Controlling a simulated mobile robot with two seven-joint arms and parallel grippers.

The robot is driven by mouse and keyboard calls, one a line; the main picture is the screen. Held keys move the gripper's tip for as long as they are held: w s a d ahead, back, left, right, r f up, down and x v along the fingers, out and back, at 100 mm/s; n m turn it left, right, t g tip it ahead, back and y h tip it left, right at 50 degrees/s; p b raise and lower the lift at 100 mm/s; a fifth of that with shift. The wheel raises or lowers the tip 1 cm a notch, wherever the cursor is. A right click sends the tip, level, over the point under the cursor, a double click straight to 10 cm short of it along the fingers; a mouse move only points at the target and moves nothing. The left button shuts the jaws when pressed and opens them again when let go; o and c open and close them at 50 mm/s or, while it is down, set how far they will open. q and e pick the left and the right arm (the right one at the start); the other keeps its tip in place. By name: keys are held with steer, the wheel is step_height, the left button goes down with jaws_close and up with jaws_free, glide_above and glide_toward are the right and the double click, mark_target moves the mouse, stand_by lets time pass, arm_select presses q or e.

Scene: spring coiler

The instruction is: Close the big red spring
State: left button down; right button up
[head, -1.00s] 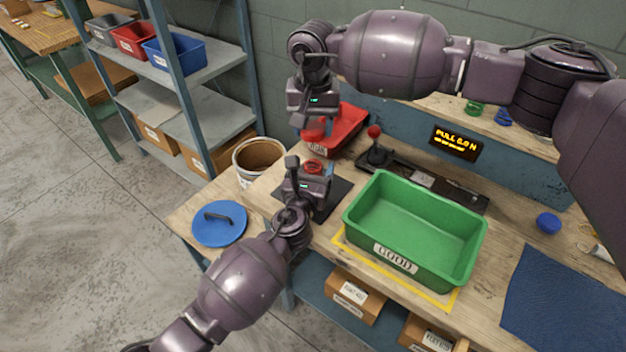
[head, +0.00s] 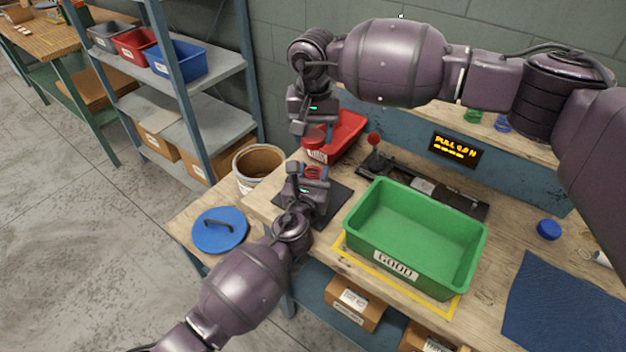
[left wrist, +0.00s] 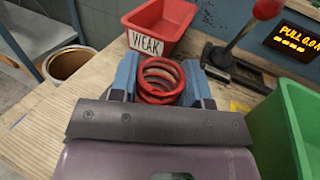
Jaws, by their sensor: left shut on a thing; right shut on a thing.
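The big red spring (left wrist: 160,84) stands upright between the blue fingers of my left gripper (head: 312,172) in the left wrist view, with gaps between its coils. It also shows in the head view (head: 313,173). My left gripper is shut on its sides, low over the dark mat (head: 336,203). My right gripper (head: 314,128) is above the spring, pointing down and shut on a red cap (head: 314,138). The cap is apart from the spring. The spring's lower end is hidden by my left gripper.
A red WEAK bin (left wrist: 158,20) stands behind. The green GOOD bin (head: 375,232) is at the right. A red-knobbed lever (head: 374,140) and a PULL display (head: 454,149) are behind it. A bucket (head: 258,166) and blue lid (head: 219,230) are at the left; a blue cap (head: 548,229) lies right.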

steer(key=shift+f, duration=2.45)
steer(key=shift+f, duration=0.9)
steer(key=shift+f, duration=0.35)
steer(key=shift+s+d+f, duration=0.15)
steer(key=shift+f, duration=0.6)
steer(key=shift+r, duration=0.6)
steer(key=shift+d+f, duration=0.1)
steer(key=shift+f, duration=0.55)
stand_by(0.5)
steer(key=shift+r, duration=0.55)
stand_by(1.3)
